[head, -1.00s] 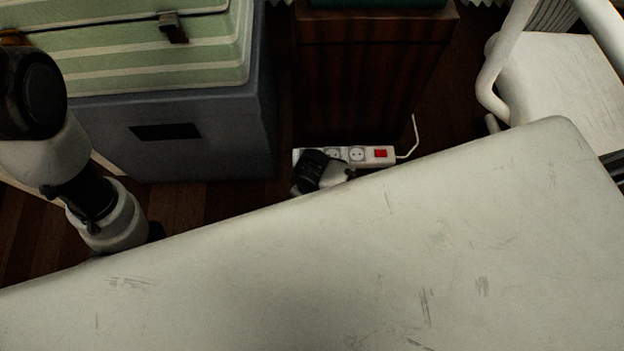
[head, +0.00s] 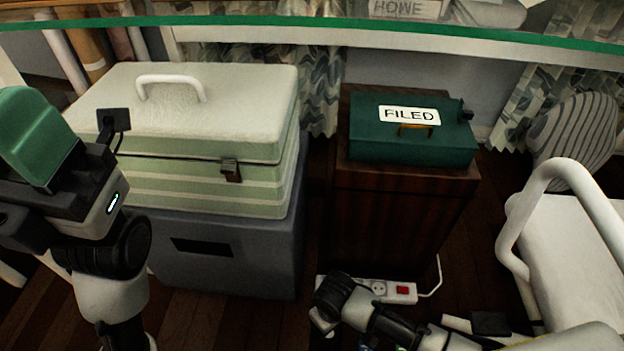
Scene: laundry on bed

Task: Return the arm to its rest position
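My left arm comes in from the left edge. Its end (head: 70,185) is dark, with a small white light and a green block-shaped part on top. I cannot tell whether the green part belongs to the gripper or is held, and no separate fingertips show. My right arm (head: 385,320) lies low across the bottom right, its black and white links in front of the power strip. No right gripper fingers can be made out there.
A green striped case (head: 205,190) sits on a grey box (head: 240,245) close to my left arm. A green "FILED" box (head: 410,148) rests on a dark wooden cabinet (head: 395,215). A power strip (head: 402,292) lies on the floor. A white chair (head: 580,235) stands at right. A glass edge (head: 330,28) crosses the top.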

